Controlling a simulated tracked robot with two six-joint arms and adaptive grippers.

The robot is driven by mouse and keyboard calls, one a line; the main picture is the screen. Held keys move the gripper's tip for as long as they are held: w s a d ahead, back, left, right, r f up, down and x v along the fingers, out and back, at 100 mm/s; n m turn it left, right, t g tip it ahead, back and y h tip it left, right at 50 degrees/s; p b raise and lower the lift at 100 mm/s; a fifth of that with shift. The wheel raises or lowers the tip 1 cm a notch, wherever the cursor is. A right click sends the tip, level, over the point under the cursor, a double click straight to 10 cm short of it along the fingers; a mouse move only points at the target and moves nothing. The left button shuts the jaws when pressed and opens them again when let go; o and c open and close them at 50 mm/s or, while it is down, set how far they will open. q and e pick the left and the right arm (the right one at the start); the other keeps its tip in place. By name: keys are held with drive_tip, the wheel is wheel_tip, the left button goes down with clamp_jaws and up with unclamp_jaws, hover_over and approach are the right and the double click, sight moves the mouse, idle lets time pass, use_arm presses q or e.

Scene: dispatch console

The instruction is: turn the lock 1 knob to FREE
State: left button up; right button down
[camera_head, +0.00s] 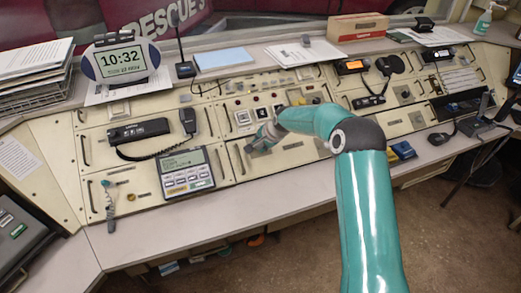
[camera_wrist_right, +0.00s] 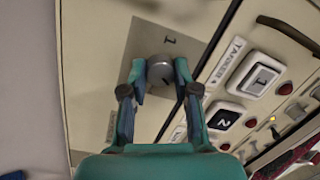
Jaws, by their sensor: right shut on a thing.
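The lock 1 knob (camera_wrist_right: 160,66) is a round grey metal knob on a grey plate (camera_wrist_right: 138,45) marked "1", set in the cream console panel. My right gripper (camera_wrist_right: 161,77) has a finger on either side of the knob and is shut on it. In the head view my right gripper (camera_head: 257,143) is at the middle of the console, and its own fingers and wrist largely hide the knob. No FREE mark is readable, so I cannot tell the knob's setting. My left gripper is in neither view.
A keypad unit with a screen (camera_head: 186,171) and a radio handset (camera_head: 188,120) are to the left. The front ledge (camera_head: 200,218) is mostly clear.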

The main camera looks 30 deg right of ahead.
drive_tip(key=m+b, duration=0.2)
drive_tip(key=m, duration=0.1)
drive_tip(key=m+b, duration=0.1)
drive_tip(key=shift+f+m+t, duration=0.3)
drive_tip(key=m+b, duration=0.5)
drive_tip(key=b, duration=0.1)
drive_tip(key=shift+s+f+h, duration=0.1)
drive_tip(key=shift+h, duration=0.3)
drive_tip(key=shift+a+r+m+b, duration=0.1)
drive_tip(key=shift+r+m+b, duration=0.15)
drive_tip(key=shift+m+b, duration=0.8)
drive_tip(key=c, duration=0.9)
unclamp_jaws()
drive_tip(key=shift+o, duration=0.2)
drive_tip(key=shift+r, duration=0.15)
drive_tip(key=v, duration=1.1)
drive_tip(key=shift+s, duration=0.45)
drive_tip(key=shift+a+r, duration=0.1)
